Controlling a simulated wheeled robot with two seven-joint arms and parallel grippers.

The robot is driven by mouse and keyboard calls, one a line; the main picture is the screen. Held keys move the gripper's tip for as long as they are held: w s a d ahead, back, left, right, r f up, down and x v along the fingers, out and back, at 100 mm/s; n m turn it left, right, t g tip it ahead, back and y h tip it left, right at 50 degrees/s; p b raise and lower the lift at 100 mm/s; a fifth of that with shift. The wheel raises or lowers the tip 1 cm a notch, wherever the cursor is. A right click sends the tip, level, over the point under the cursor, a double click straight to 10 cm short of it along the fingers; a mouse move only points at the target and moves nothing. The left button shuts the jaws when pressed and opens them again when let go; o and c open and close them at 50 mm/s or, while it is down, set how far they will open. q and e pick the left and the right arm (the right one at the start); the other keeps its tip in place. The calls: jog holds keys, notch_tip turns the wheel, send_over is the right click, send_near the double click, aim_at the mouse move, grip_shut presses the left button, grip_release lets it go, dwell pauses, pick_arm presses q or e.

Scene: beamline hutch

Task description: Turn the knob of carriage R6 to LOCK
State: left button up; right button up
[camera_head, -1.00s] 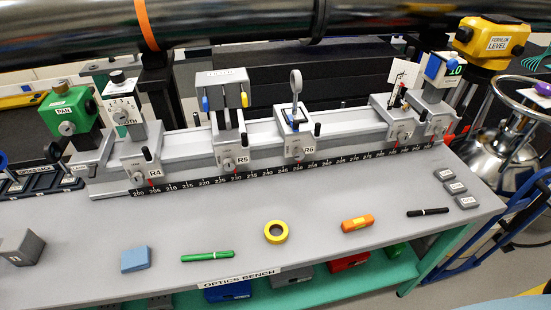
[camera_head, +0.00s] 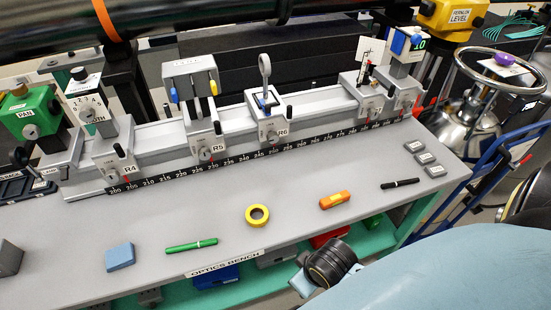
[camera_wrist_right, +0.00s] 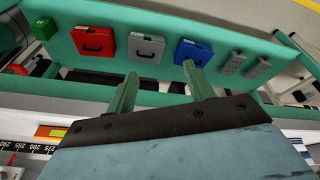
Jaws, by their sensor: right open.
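Carriage R6 (camera_head: 270,118) sits on the grey bench rail in the head view, with a ring-topped post on it. Its small round knob (camera_head: 272,137) is on the front face, beside the R6 label; its exact setting is too small to read. My right arm reaches in from the lower right, in front of the bench and well apart from R6. In the right wrist view my right gripper (camera_wrist_right: 162,88) is open, with nothing between its two fingers. My left gripper is not in view.
Carriage R5 (camera_head: 204,140) stands left of R6, and R7 (camera_head: 368,100) right. Yellow tape (camera_head: 257,215), a green pen (camera_head: 191,246), an orange marker (camera_head: 335,200) and a black pen (camera_head: 400,183) lie on the bench (camera_head: 310,165). A red case (camera_wrist_right: 93,43) is on the lower shelf.

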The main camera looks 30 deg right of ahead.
jog(key=w+d+r+n+t+h, duration=0.6)
jog(key=w+d+r+n+h, duration=0.25)
jog(key=d+r, duration=0.4)
jog(key=n+t+y, duration=0.5)
jog(key=n+t, duration=0.3)
jog(key=n, duration=1.5)
send_near(274, 139)
jog(key=shift+m+h, duration=0.25)
jog(key=shift+h, duration=0.1)
jog(key=x, duration=0.8)
jog(key=shift+w+a+f, duration=0.1)
jog(key=shift+w+f, duration=0.1)
jog(key=shift+w, duration=0.15)
jog(key=shift+c, duration=0.4)
jog(key=c, duration=0.9)
